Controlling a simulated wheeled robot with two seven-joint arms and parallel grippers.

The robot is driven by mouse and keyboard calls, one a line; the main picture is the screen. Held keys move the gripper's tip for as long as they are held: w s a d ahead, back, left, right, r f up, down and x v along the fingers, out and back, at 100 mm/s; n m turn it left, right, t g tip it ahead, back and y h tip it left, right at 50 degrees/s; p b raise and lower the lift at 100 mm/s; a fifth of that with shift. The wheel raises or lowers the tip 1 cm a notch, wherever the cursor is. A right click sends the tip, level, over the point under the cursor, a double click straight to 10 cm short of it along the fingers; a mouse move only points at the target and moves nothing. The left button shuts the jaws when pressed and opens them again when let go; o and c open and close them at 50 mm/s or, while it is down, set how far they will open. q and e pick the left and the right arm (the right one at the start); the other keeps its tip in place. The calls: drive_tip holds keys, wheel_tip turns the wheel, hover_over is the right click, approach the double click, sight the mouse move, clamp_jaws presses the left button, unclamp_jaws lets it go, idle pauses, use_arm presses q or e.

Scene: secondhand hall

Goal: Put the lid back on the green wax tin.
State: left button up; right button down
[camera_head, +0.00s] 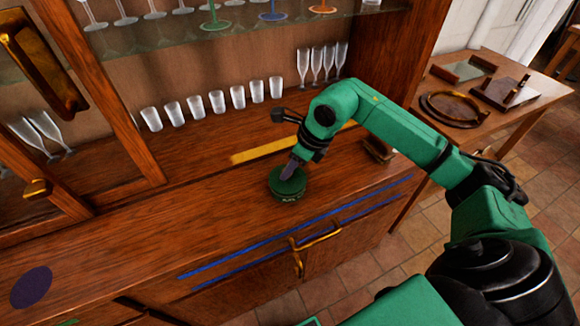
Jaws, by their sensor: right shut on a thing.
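The green wax tin (288,194) stands upright on the wooden cabinet's counter, with pale lettering on its side. My right gripper (290,172) points down at its top and is shut on the dark green lid (283,186). The lid is over the tin's top; I cannot tell whether it is fully seated. The fingertips partly hide the lid. My left gripper is not in view.
Several small glasses (219,102) and flutes line the back of the cabinet. A yellow strip (262,151) lies behind the tin, and blue strips (290,232) run in front. A dark blue disc (31,287) lies at left. Counter left of the tin is clear.

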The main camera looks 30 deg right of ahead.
idle(0.3)
drive_tip(key=shift+c, duration=0.2)
unclamp_jaws()
drive_tip(key=shift+r+p, duration=2.5)
drive_tip(key=shift+r, duration=1)
drive_tip(key=shift+c, duration=0.3)
clamp_jaws()
